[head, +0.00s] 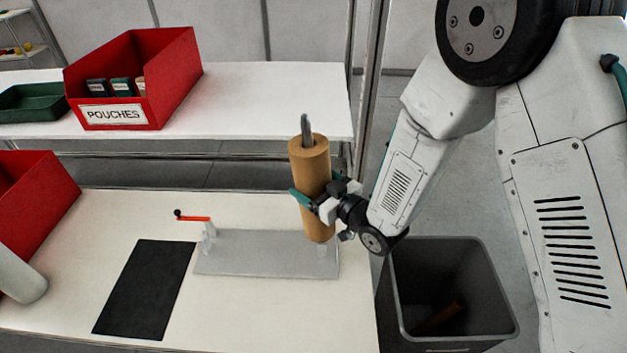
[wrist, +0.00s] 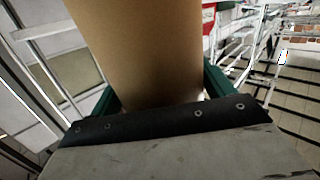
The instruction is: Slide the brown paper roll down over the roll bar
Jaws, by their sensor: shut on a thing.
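The brown paper roll (head: 312,170) stands nearly upright, with a slight tilt, over the right part of a grey base plate (head: 245,255). The grey roll bar (head: 305,126) sticks out of the roll's top end, so the roll is around the bar. In the wrist view the roll (wrist: 142,50) fills the space between the green fingers.
A lever with a red arm (head: 195,218) stands at the plate's left end. A black mat (head: 145,288) lies left of it. A red bin (head: 30,200) and a grey-white cylinder (head: 20,275) are at far left. A dark waste bin (head: 445,290) stands right of the table.

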